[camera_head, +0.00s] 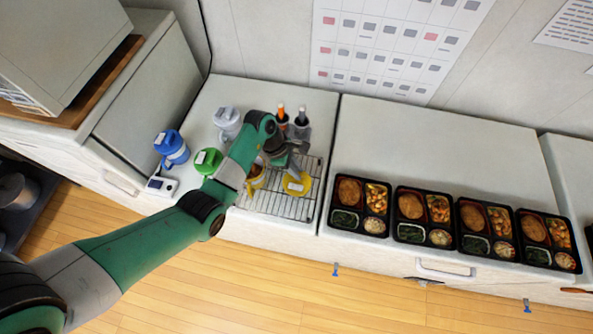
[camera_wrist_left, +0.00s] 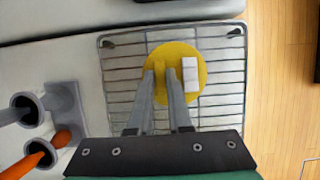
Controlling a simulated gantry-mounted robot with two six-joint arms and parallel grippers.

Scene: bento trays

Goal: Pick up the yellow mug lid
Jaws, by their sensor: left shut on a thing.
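The yellow mug lid (camera_head: 297,185) is a round yellow disc with a white label, over the wire rack. It also shows in the left wrist view (camera_wrist_left: 183,54), with a raised yellow grip on its top. My left gripper (camera_wrist_left: 160,76) reaches down over the lid, its fingers shut on that raised grip. In the head view the left gripper (camera_head: 291,170) is at the lid, and the fingertips are hard to make out. A yellow mug (camera_head: 256,177), open on top, is left of the lid, partly hidden by my arm. My right gripper is in neither view.
The wire rack (camera_head: 268,206) lies at the counter's front edge. A blue mug (camera_head: 172,149), a green lidded mug (camera_head: 207,161) and a white mug (camera_head: 228,120) stand left. Several bento trays (camera_head: 364,232) line the right counter.

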